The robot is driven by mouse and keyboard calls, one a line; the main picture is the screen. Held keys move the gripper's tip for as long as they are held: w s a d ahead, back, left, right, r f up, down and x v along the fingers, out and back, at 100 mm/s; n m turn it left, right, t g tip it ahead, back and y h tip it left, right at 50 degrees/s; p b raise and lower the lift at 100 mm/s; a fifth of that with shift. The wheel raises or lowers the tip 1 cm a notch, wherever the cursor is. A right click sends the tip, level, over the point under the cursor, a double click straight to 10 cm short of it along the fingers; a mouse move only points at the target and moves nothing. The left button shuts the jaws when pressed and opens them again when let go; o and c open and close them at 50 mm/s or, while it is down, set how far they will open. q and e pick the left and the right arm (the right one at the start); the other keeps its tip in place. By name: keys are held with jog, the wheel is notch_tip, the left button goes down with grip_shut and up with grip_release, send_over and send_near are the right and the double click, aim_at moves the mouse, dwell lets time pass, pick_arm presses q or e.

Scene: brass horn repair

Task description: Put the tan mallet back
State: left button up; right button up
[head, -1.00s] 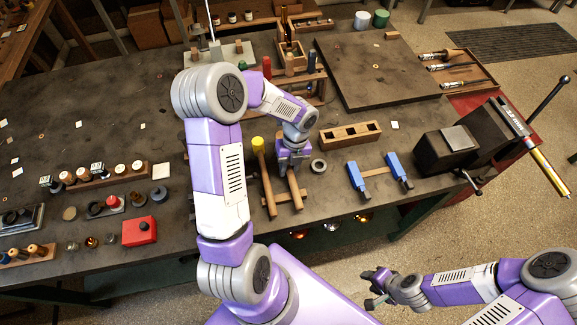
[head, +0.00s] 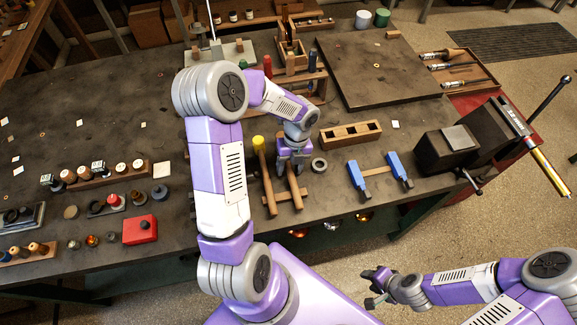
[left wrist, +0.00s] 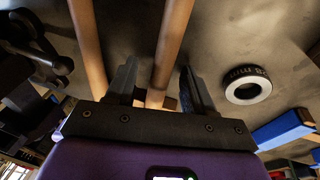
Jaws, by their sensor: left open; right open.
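A wooden mallet handle, which I take to be the tan mallet's (head: 296,188), lies by the rack bar (head: 284,197) near the bench's front. Its head is hidden under my left gripper in the head view. My left gripper (head: 292,173) is open over that handle. In the left wrist view, the handle (left wrist: 172,42) runs between the parted fingers of the left gripper (left wrist: 158,80), with a gap on each side. A yellow-headed mallet (head: 258,144) lies just left of it, on the same rack. My right gripper (head: 374,286) is open and empty, off the bench's front edge.
A grey ring (head: 319,165) lies close to the right of my left gripper. A slotted wooden block (head: 350,135) and a blue-jawed clamp (head: 374,172) are further right. A wooden stand (head: 305,82) rises behind the gripper. A red box (head: 139,230) stands at left.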

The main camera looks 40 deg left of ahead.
pick_arm(q)
jog(key=p+v, duration=0.1)
jog(key=v, duration=1.1)
jog(key=shift+r+p, duration=0.3)
jog(key=shift+p, duration=0.1)
